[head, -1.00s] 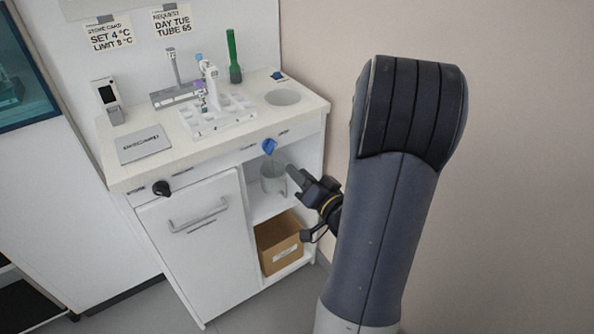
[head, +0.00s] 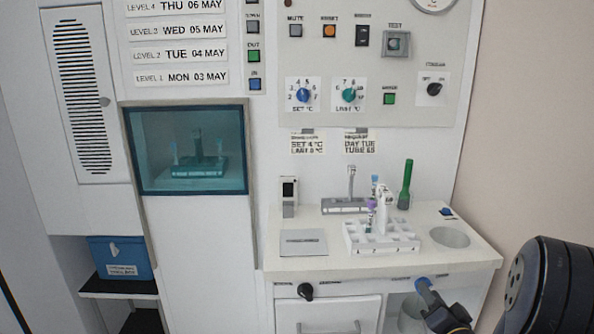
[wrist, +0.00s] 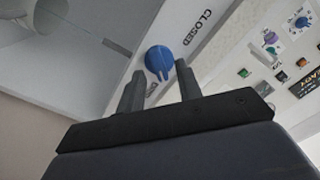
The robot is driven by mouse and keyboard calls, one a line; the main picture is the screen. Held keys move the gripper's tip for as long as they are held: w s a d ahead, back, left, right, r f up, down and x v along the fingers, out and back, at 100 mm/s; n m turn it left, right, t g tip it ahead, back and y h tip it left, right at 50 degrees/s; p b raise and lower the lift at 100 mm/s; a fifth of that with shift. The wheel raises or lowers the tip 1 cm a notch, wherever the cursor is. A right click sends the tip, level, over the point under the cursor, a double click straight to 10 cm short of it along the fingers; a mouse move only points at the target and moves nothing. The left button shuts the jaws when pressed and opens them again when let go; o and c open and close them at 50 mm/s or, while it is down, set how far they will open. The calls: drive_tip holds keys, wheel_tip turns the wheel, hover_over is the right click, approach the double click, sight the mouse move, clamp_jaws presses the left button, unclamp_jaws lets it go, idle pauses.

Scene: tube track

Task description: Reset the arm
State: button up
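My gripper (head: 432,305) is at the lower right of the head view, just in front of the counter's front edge, close to a blue knob (head: 423,284). In the wrist view my gripper (wrist: 160,70) is open, its two dark fingers apart with nothing held. The blue knob (wrist: 159,60) shows beyond and between the fingertips, beside the word CLOSED. Whether a finger touches it I cannot tell. Part of my arm fills the lower right corner of the head view.
The counter (head: 345,262) carries a white tube rack (head: 380,238), a green tube (head: 405,184) and a grey plate (head: 303,242). A black knob (head: 305,291) is on its front. A control panel (head: 370,60) and a teal window (head: 187,150) are behind. A plain wall is at right.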

drive_tip(key=shift+w, duration=0.4)
